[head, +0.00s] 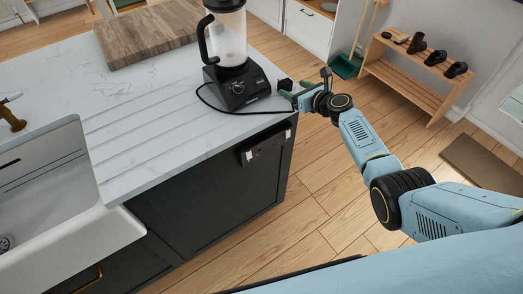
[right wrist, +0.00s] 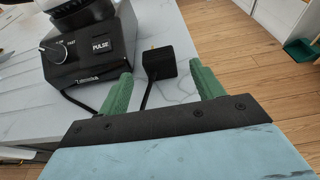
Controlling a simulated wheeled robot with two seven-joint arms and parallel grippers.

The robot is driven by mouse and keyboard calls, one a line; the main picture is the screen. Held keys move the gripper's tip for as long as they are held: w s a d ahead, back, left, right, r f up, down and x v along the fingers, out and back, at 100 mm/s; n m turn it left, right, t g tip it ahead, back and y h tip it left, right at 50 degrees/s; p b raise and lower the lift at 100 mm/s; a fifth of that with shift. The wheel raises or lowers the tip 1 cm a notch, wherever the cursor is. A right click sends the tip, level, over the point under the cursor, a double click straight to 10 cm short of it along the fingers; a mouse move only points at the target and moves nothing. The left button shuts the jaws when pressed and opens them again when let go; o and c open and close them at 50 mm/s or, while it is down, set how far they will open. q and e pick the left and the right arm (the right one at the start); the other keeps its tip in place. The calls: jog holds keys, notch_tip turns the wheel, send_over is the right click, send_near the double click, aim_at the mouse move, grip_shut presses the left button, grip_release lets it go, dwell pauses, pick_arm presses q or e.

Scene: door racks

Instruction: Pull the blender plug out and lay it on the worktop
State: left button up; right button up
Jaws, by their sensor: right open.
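The black blender plug (right wrist: 160,64) lies on the white worktop (head: 150,122) near its right edge, with small prongs pointing away in the right wrist view. Its black cord (head: 222,109) runs along the worktop from the blender (head: 232,80); the blender's base (right wrist: 88,48) also shows in the right wrist view. My right gripper (head: 292,94) is over the worktop's edge. In the right wrist view its green fingers (right wrist: 161,86) are spread apart, with the plug between and slightly beyond the tips, apparently untouched. My left gripper is out of view.
A socket strip (head: 264,147) is on the dark cabinet front below the worktop's edge. A wooden board (head: 150,32) lies at the back, and a white sink (head: 72,215) is at left. A shoe rack (head: 408,82) stands beyond the open floor.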

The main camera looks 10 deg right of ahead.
pick_arm(q)
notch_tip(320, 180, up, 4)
jog(key=p, duration=0.3)
pick_arm(e)
jog(key=v, duration=0.9)
jog(key=shift+w, duration=0.1)
